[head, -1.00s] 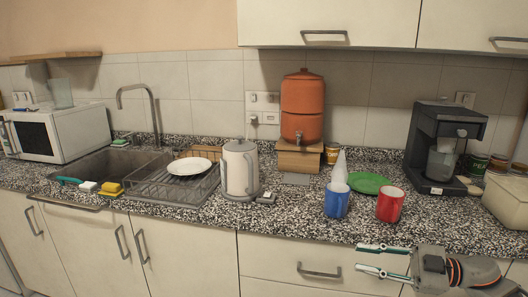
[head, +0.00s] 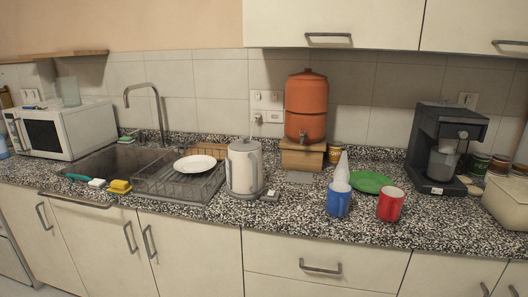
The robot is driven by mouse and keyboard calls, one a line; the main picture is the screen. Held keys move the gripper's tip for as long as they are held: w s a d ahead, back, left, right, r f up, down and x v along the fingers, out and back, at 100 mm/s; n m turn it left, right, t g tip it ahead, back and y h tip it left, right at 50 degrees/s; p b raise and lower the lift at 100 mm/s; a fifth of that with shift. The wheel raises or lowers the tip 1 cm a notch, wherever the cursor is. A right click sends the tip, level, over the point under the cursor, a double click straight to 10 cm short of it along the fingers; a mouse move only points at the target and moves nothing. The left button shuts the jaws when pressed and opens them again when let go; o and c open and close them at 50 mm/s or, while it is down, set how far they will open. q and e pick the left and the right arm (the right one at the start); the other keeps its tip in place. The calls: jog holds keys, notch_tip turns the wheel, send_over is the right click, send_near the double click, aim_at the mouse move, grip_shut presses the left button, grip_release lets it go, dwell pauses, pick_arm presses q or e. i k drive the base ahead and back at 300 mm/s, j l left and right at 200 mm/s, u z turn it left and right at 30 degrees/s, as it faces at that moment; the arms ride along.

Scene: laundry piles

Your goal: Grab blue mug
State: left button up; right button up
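The blue mug (head: 338,199) stands upright on the speckled counter (head: 290,218) near its front edge, in the right half of the head view. A red mug (head: 390,204) stands a little to its right, with a gap between them. A white cone-shaped thing (head: 341,167) is right behind the blue mug, its lower part hidden by it. Neither of my grippers shows in the head view.
A green plate (head: 370,182) lies behind the mugs. A grey-white kettle (head: 243,168) stands to the left, and a black coffee machine (head: 442,146) to the right. An orange water dispenser (head: 305,107) stands on a wooden block behind. The counter between kettle and blue mug is mostly clear.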

aim_at(339, 194)
jog(key=i+l+z, duration=0.1)
jog(key=z, duration=0.25)
jog(key=i+z, duration=0.2)
jog(key=z, duration=0.15)
